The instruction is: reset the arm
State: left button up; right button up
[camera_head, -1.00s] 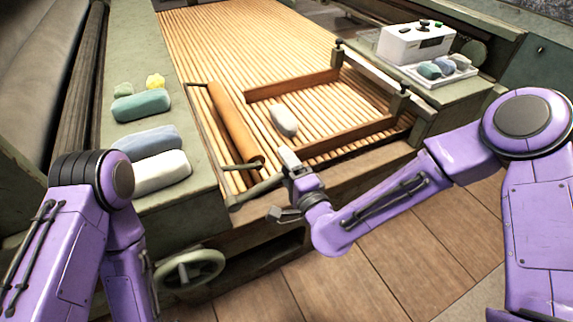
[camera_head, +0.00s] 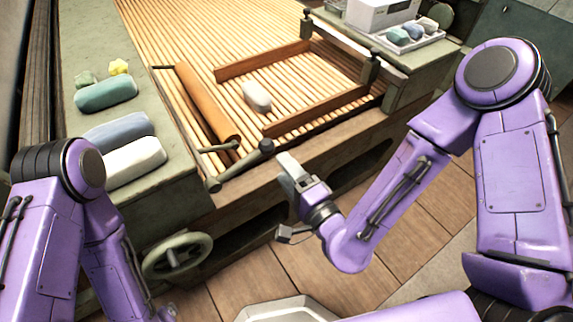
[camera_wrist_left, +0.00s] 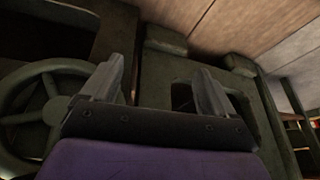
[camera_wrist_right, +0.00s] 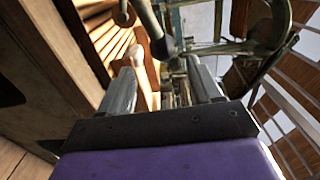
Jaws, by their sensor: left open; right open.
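My right gripper (camera_head: 290,200) is in front of the machine's near edge in the head view. It is open and empty. In the right wrist view its two fingers (camera_wrist_right: 165,88) stand apart with nothing between them. My left gripper is hidden in the head view, low at the left. In the left wrist view its fingers (camera_wrist_left: 158,85) are apart and empty, facing the machine's dark green frame. My purple left arm (camera_head: 70,220) is bent at the lower left. My purple right arm (camera_head: 410,185) reaches in from the right.
A slatted bed (camera_head: 200,35) carries a pale bar (camera_head: 256,96) inside a wooden frame (camera_head: 318,110). Several bars, among them a teal one (camera_head: 106,94) and a white one (camera_head: 134,162), lie on the left ledge. A handwheel (camera_head: 178,256) juts out below. A white tray (camera_head: 412,38) stands at the back right.

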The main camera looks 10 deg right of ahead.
jog(key=shift+a, duration=0.1)
jog(key=s+d+f+n+g+h, duration=0.3)
jog(key=d+f+g, duration=0.1)
jog(key=f, duration=0.5)
jog(key=s+d+f+n+g+h, duration=0.25)
jog(key=d+f+g, duration=0.2)
jog(key=f, duration=0.45)
jog(key=s+d+f+g+h, duration=0.45)
jog(key=s+d+f, duration=0.35)
jog(key=s+d, duration=0.45)
notch_tip(320, 180, up, 16)
jog(key=s+d+n+p, duration=0.1)
jog(key=s+d+p, duration=0.1)
jog(key=p, duration=1.5)
jog(key=shift+s+r, duration=0.1)
